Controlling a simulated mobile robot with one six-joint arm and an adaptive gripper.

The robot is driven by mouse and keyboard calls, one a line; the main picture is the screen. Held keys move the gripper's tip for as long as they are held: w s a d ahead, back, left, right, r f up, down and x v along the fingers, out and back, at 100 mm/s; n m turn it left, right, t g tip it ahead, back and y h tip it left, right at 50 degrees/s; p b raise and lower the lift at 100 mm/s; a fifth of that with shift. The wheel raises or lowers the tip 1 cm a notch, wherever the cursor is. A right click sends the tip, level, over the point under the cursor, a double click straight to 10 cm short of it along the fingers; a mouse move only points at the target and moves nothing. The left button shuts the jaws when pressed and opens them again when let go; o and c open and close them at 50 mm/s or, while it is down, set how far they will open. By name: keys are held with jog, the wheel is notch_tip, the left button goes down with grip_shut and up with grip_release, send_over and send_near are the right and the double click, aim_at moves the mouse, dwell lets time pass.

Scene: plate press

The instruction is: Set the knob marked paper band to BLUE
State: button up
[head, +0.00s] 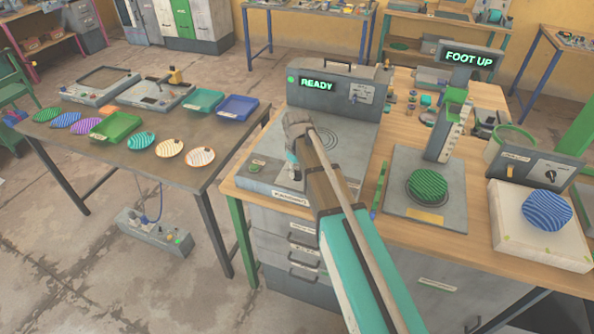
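Two control units with knobs show. A grey box (535,168) at the right carries a black knob (550,176) and a small yellow part. The grey machine (330,93) with a green READY display has a small dial (358,97) on its front. The labels are too small to read, so I cannot tell which knob is marked paper band or where either is set. My gripper (292,168) hangs low over the grey machine's flat bed, left of both knobs and apart from them. My arm partly hides it, and its fingers are too small to judge.
A press (450,125) reading FOOT UP stands over a green striped plate (428,184). A blue striped plate (546,210) sits on a white block (515,240) in front of the grey box. The left table (75,145) holds several plates and trays. A pedal box (155,232) lies on the floor.

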grip_shut()
jog(key=shift+m, duration=0.5)
jog(key=m, duration=0.4)
jog(key=shift+m, duration=0.3)
jog(key=m, duration=0.6)
jog(key=shift+d, duration=0.15)
jog(key=shift+o, duration=1.5)
grip_release()
